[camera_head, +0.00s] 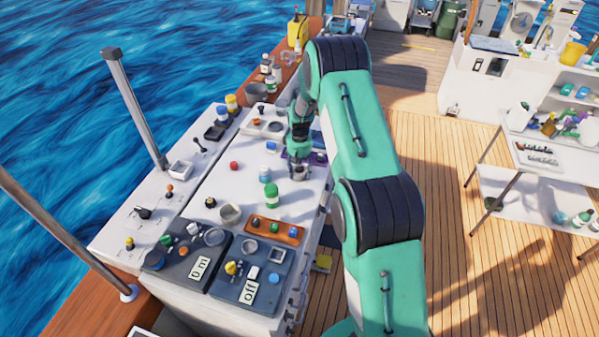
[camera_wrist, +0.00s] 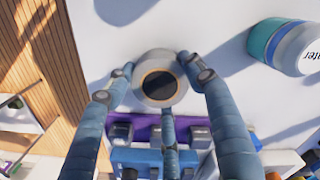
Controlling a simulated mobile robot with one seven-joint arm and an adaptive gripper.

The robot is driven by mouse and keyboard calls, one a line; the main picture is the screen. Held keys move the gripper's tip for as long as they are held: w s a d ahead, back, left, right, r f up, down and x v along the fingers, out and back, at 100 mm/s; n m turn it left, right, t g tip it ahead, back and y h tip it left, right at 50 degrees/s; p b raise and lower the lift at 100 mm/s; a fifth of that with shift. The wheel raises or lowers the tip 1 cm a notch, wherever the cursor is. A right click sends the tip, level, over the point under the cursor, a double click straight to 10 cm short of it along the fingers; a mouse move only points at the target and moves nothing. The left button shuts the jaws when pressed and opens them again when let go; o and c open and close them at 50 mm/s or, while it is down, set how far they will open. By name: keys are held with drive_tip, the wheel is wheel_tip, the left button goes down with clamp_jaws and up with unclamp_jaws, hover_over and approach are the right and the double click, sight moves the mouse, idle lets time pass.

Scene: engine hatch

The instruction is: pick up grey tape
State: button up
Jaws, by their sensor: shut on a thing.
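The grey tape (camera_wrist: 141,62) is a short round roll with a dark centre inside a tan ring. In the wrist view it sits between the blue-grey fingers of my gripper (camera_wrist: 160,80), two at its sides and one at its lower edge. My gripper is shut on it. In the head view the tape (camera_head: 299,173) is a small grey ring under my gripper (camera_head: 298,166), near the right edge of the white hatch top (camera_head: 225,180). I cannot tell whether it still touches the surface.
A purple tray (camera_wrist: 146,127) with blocks lies close beside the tape. A teal, white-ended container (camera_wrist: 285,45) lies to the right in the wrist view. A green-capped jar (camera_head: 270,197), an orange tray (camera_head: 275,231) and a grey cup (camera_head: 230,215) stand nearer in the head view.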

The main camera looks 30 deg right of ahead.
sight(299, 169)
drive_tip(key=shift+r, duration=0.8)
wheel_tip(299, 169, up, 2)
drive_tip(key=shift+r, duration=0.1)
drive_tip(key=s+a, duration=0.1)
drive_tip(key=s, duration=0.4)
drive_tip(key=s+a, duration=0.2)
drive_tip(key=s, duration=0.3)
drive_tip(key=s+a+r, duration=0.1)
drive_tip(key=s, duration=0.4)
drive_tip(key=shift+s+a+b, duration=0.2)
drive_tip(key=shift+a+b, duration=0.05)
drive_tip(key=shift+b, duration=0.05)
